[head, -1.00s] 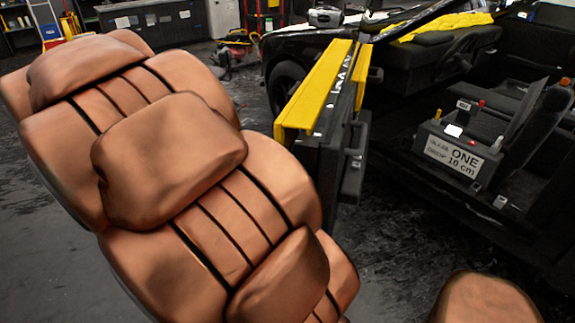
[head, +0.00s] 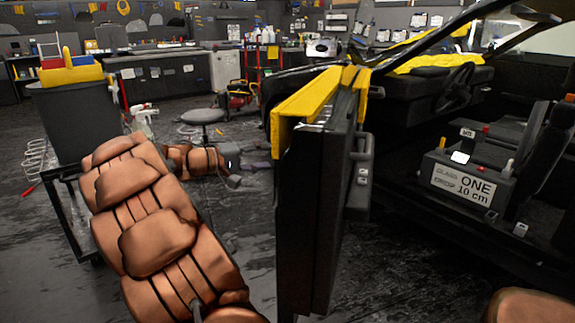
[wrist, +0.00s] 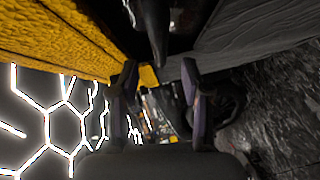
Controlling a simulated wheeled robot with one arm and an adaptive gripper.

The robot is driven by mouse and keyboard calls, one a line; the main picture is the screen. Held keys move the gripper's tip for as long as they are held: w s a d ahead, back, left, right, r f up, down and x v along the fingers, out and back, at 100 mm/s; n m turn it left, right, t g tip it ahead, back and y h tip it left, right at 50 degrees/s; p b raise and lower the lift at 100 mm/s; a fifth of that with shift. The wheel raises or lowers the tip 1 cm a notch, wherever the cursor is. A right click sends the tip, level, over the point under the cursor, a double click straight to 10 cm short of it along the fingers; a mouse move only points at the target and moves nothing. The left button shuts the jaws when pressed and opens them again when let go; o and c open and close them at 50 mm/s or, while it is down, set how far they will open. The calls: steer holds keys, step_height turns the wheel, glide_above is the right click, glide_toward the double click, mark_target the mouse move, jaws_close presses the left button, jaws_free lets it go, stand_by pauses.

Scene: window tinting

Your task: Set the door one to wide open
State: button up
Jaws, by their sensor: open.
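Door one (head: 318,205) is black and stands partly open, seen nearly edge-on in the head view, with a yellow cover (head: 303,98) over its top. A handle-like grip (head: 361,172) shows on its inner side. My gripper (head: 260,172) is left of the door in the head view, small and partly hidden towards the door's edge. In the wrist view my open gripper (wrist: 158,72) has its fingers apart, with the yellow cover (wrist: 75,35) to the left and a dark panel (wrist: 250,40) to the right. A dark bar (wrist: 155,30) lies just beyond the fingertips; contact is unclear.
A box labelled ONE (head: 465,180) sits inside the car. A stool (head: 203,116) and a black bin on a cart (head: 70,120) stand left. Workbenches line the back.

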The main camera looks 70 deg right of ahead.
mark_target(287, 155)
steer(key=b+x, duration=0.1)
steer(key=x, duration=0.6)
steer(key=shift+s+d, duration=0.15)
jaws_close()
stand_by(0.3)
